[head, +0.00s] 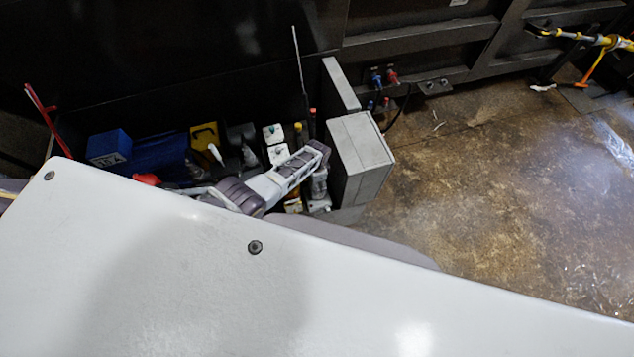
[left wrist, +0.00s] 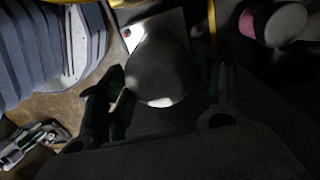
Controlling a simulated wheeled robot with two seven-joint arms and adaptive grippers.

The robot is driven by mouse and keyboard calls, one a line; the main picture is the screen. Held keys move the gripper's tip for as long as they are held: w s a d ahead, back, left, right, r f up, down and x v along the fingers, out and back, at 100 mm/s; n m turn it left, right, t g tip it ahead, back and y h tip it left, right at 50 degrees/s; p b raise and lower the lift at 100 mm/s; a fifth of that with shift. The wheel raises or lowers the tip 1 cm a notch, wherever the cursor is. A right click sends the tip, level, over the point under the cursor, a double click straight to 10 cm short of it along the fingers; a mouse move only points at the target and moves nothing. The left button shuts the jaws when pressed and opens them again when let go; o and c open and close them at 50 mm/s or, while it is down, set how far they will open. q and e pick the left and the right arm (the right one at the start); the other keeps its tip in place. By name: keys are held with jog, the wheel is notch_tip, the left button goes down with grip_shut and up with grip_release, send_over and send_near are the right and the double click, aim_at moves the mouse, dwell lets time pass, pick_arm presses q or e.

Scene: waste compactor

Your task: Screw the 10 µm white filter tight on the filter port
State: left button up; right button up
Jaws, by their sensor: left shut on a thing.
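In the left wrist view, my left gripper (left wrist: 160,97) is shut on a rounded thing (left wrist: 157,68), which looks like the white filter. It is mostly in dark shade with a bright white patch at its lower edge. Any label on it cannot be read. In the head view, my left arm reaches from the left over the dark bin, and its gripper end (head: 318,188) points down beside the grey box. The held filter cannot be made out clearly there. The filter port is not identifiable, and whether the filter touches it cannot be told. My right gripper is not in view.
The grey box (head: 361,158) stands close right of my gripper. A blue box (head: 110,148), a yellow item (head: 205,135) and white blocks (head: 275,143) crowd the bin. Brown floor (head: 480,200) is open at right. A pink-and-grey round item (left wrist: 272,22) shows in the wrist view.

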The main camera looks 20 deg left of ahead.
pick_arm(q)
jog(key=shift+m, duration=2.5)
jog(key=o, duration=1.2)
jog(key=shift+c, duration=0.4)
jog(key=shift+n, duration=0.3)
jog(key=n, duration=0.4)
jog(key=shift+n, duration=0.3)
